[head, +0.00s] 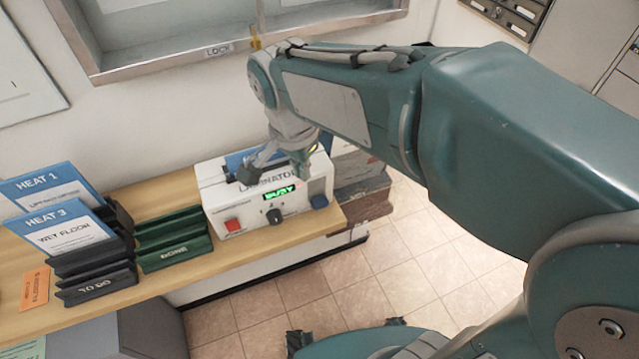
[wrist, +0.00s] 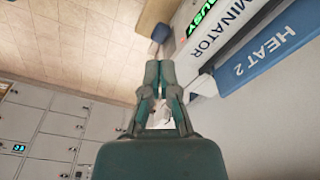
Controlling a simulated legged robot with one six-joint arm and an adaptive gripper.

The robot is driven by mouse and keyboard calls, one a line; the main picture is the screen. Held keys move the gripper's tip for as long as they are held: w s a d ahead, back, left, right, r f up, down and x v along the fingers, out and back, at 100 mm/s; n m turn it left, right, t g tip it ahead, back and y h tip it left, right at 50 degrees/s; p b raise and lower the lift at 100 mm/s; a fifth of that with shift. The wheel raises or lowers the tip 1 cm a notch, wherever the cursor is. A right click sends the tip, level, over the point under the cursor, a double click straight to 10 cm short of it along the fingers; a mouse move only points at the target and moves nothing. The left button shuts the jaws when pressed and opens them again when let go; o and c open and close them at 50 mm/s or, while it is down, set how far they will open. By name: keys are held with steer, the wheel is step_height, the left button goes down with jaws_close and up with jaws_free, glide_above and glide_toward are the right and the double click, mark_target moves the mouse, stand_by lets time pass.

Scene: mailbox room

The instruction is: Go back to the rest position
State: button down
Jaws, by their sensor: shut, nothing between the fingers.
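My gripper (wrist: 159,70) is shut and empty in the wrist view, its two fingers meeting at the tips. In the head view it hangs at the end of my bent arm, in front of and over the white laminator (head: 214,196), partly covering its top. I cannot tell whether it touches the laminator. The laminator's green display reads BUSY in the wrist view (wrist: 207,17). A blue-edged sheet marked HEAT 2 (wrist: 262,62) is at the laminator; its blue part also shows behind my gripper in the head view (head: 238,158).
The laminator stands on a wooden counter (head: 285,232). A green DONE rack (head: 175,240) looks empty. A black TO DO rack (head: 97,280) holds HEAT 1 and HEAT 3 sheets. A stack (head: 362,190) is right of the laminator.

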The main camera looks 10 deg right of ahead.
steer(key=shift+s+r, duration=0.1)
steer(key=shift+r, duration=0.4)
steer(key=s+d+r+n+t, duration=0.1)
steer(key=s+d+n+t, duration=0.3)
steer(key=s+d+n, duration=0.4)
steer(key=s+d, duration=0.2)
steer(key=d, duration=0.3)
steer(key=shift+d+r+n+t+y, duration=0.15)
steer(key=shift+r+n+t+y, duration=0.2)
steer(key=shift+n+t+y, duration=0.05)
